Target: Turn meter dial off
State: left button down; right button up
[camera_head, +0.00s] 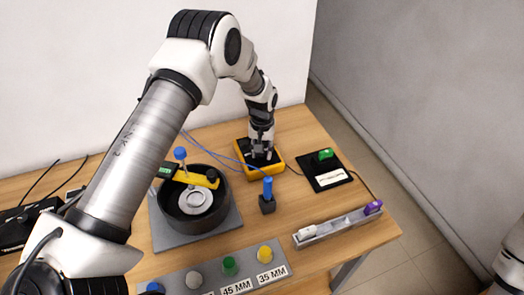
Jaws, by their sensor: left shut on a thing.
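The meter (278,172) is a yellow-edged box with a dark face, lying near the back of the wooden table. My left gripper (261,153) points down onto its face and is shut on the meter's dial. The dial is hidden by the fingers, so its setting cannot be read. Part of my right arm shows at the right edge, but its gripper is out of view.
A dark round pot (167,212) with a yellow bar stands left of the meter. A blue-topped peg (267,188) stands just in front. A black pad (328,180) with a green switch lies right. A grey rail (330,229) and a board of coloured knobs (209,284) lie nearer.

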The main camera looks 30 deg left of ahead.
pick_arm(q)
jog(key=shift+s+f, duration=0.2)
jog(key=c, duration=0.8)
grip_release()
jog(key=shift+o, duration=0.2)
jog(key=shift+w+r, duration=0.1)
jog(key=shift+w, duration=0.05)
jog(key=shift+r, duration=0.1)
jog(key=shift+r, duration=0.25)
notch_tip(320, 180, up, 11)
jog(key=shift+r, duration=0.15)
jog(key=shift+r, duration=0.1)
